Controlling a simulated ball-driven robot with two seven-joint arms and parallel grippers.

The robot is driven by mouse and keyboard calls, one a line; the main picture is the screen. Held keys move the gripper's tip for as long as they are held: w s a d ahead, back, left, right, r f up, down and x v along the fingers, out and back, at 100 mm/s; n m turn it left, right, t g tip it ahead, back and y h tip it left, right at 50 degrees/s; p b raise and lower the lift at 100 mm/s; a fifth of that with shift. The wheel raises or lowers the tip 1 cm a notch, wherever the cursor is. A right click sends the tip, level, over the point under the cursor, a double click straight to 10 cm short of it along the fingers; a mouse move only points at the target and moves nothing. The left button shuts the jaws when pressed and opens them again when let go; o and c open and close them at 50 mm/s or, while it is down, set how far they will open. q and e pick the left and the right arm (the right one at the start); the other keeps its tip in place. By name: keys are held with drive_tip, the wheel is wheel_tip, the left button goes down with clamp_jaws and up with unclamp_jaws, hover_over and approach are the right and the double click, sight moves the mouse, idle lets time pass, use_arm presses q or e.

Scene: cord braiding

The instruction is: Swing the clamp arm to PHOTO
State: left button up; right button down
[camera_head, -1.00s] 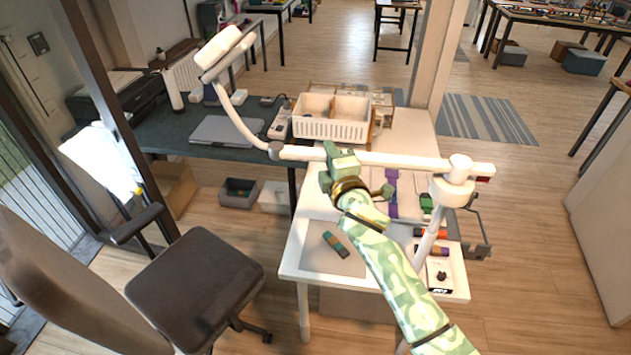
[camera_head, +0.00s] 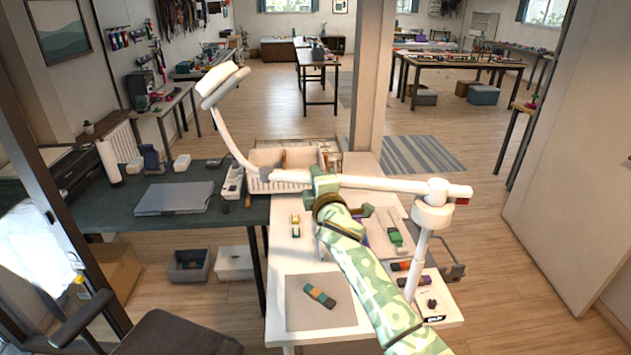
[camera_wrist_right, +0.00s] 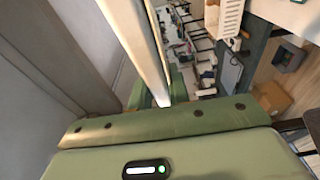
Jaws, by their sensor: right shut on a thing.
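The clamp arm (camera_head: 385,183) is a white bar running left from a white post (camera_head: 418,258) with a round pivot (camera_head: 435,205). Past a grey joint, a curved white rod rises to a white oblong head (camera_head: 222,85) over the dark desk. My right gripper (camera_head: 325,185), green, is shut on the bar left of its middle, above the white table. In the right wrist view the pale bar (camera_wrist_right: 147,45) runs down to the green jaws (camera_wrist_right: 155,95), which are partly hidden. I cannot read any PHOTO mark. My left gripper is not in view.
The white table (camera_head: 285,260) bears a grey mat (camera_head: 345,312) with a multicoloured piece and several small items. A white divided tray (camera_head: 262,182) stands at its back left. A laptop (camera_head: 175,198) lies on the dark desk. A pillar (camera_head: 371,80) stands behind.

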drive_tip(key=c, duration=1.3)
unclamp_jaws()
drive_tip(key=shift+s+d+p, duration=0.15)
drive_tip(key=shift+s+p, duration=0.15)
drive_tip(key=shift+s, duration=0.25)
drive_tip(key=s, duration=0.5)
drive_tip(key=s+d+p, duration=0.1)
drive_tip(key=s, duration=0.4)
drive_tip(key=s+d+p, duration=0.1)
drive_tip(key=s, duration=0.4)
drive_tip(key=shift+d, duration=0.2)
